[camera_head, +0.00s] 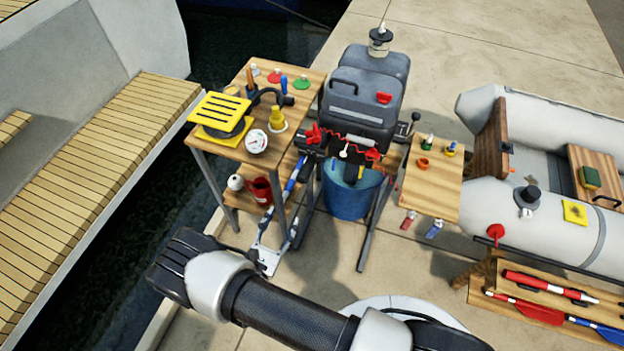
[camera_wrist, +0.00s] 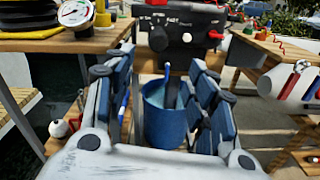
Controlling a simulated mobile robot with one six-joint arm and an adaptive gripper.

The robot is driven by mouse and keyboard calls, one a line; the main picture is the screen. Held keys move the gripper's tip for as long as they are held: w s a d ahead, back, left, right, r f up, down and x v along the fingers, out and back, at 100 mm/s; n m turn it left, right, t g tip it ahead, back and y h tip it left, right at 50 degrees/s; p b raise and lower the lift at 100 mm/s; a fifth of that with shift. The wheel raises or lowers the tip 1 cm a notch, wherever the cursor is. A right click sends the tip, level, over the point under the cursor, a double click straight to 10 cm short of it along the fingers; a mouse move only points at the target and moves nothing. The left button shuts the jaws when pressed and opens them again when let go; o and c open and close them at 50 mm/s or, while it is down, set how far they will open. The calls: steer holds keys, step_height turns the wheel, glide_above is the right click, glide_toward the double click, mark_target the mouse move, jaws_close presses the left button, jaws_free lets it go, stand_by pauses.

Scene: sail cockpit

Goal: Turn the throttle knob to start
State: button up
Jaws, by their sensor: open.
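The dark round throttle knob (camera_wrist: 158,39) sits on the black front panel (camera_wrist: 182,20) of the outboard motor in the wrist view. White lettering above it includes the word FAST; the rest is hard to read. The knob's pointer is too small to make out. My gripper (camera_wrist: 160,70) is open and empty, its blue-padded fingers spread left and right below the panel. The knob stands beyond the fingertips, apart from them. The grey outboard motor (camera_head: 366,95) is also in the head view, where the knob is too small to pick out.
A white knob (camera_wrist: 187,37) and a red part (camera_wrist: 215,34) sit right of the knob. A blue bucket (camera_head: 350,196) stands below the motor. A cluttered wooden table (camera_head: 228,148) is on the left, a small wooden shelf (camera_head: 432,192) on the right, a grey inflatable boat (camera_head: 480,210) beyond.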

mark_target(301, 181)
steer(key=b+x, duration=0.1)
steer(key=x, duration=0.7)
steer(key=b+x, duration=0.1)
steer(key=x, duration=0.8)
steer(key=shift+w+a+f, duration=0.1)
steer(key=shift+w+f, duration=0.05)
steer(key=shift+f, duration=0.1)
steer(key=c, duration=1.1)
